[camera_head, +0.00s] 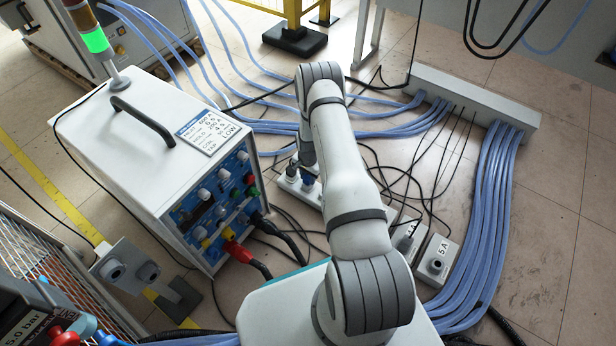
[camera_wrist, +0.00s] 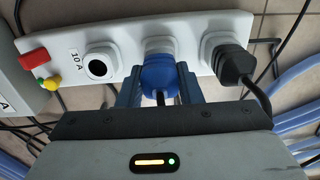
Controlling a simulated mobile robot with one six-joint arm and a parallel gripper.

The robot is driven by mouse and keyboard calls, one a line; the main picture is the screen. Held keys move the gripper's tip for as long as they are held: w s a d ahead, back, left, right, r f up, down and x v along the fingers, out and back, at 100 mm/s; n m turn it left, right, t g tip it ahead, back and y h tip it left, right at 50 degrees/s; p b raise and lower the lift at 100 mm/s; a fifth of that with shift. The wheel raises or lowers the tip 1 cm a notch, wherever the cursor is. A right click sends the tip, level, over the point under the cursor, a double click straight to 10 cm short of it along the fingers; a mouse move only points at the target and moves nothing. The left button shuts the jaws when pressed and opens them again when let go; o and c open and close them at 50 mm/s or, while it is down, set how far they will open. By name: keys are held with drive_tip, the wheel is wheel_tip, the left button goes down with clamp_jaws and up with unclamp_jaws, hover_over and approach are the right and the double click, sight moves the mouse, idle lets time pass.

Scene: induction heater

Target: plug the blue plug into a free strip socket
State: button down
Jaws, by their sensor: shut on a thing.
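The blue plug (camera_wrist: 159,76) is between the two blue fingers of my gripper (camera_wrist: 158,84) in the wrist view, with its dark cable running back toward the gripper body. My gripper is shut on it. The plug is lined up with the middle socket (camera_wrist: 159,46) of the white strip (camera_wrist: 128,28) and overlaps its lower rim; I cannot tell how deep it sits. The left socket (camera_wrist: 99,65), beside a "10 A" label, is empty. A black plug (camera_wrist: 235,66) is in the right socket. In the head view the blue plug (camera_head: 308,181) shows small beside my arm, which hides part of the strip.
In the head view, a white power unit (camera_head: 140,150) stands left. Blue hoses (camera_head: 495,190) and black cables cover the floor around the strip.

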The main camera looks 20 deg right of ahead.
drive_tip(key=shift+f+b, duration=0.65)
drive_tip(key=shift+b, duration=0.05)
idle(0.7)
drive_tip(key=c, duration=0.9)
unclamp_jaws()
wheel_tip(320, 180, up, 8)
drive_tip(key=p, duration=0.3)
